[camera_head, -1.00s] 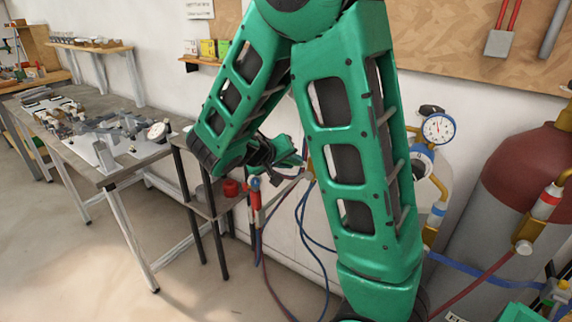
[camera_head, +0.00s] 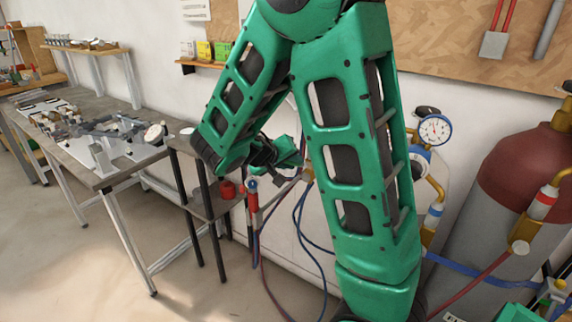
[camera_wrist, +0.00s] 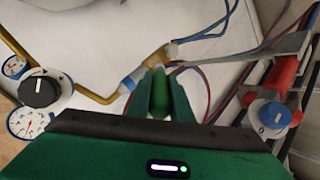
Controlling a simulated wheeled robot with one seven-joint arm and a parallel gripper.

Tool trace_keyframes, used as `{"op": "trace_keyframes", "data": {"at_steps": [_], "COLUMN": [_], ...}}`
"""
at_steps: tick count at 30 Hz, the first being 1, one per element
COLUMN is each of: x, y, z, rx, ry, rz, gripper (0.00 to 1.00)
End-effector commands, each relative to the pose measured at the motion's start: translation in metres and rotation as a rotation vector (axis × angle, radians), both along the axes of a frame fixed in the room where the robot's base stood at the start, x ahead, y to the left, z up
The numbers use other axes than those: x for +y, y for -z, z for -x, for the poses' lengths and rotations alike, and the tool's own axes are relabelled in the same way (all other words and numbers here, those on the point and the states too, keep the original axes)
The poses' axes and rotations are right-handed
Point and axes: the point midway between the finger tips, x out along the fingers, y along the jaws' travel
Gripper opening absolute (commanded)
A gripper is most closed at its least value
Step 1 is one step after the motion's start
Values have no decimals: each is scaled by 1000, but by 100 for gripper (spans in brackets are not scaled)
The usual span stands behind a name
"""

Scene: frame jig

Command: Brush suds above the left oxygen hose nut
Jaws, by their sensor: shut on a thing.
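My gripper (camera_wrist: 160,95) is shut on a slim green-handled brush (camera_wrist: 159,92) in the wrist view. The brush points away from the camera, and its tip is close to a brass fitting (camera_wrist: 152,62); I cannot tell whether they touch. The fitting has a blue band (camera_wrist: 128,84) and a pale nut (camera_wrist: 171,49) where a blue hose (camera_wrist: 205,34) joins. No suds can be made out. In the head view my gripper (camera_head: 290,160) is partly hidden behind my green arm.
A red torch-like tool with a blue knob (camera_wrist: 270,114) is at right in the wrist view. Gauges (camera_head: 435,130) and a dark red-topped cylinder (camera_head: 525,170) stand at right. A steel workbench (camera_head: 95,170) is at left. Hoses hang near the wall.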

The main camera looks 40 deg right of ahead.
Motion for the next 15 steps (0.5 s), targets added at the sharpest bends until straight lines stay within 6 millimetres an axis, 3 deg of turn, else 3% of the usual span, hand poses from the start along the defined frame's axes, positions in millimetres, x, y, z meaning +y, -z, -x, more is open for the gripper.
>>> {"op": "trace_keyframes", "data": {"at_steps": [15], "x": [-9], "y": [0], "z": [31], "rx": [0], "ry": [0], "rz": [0], "gripper": [0]}}
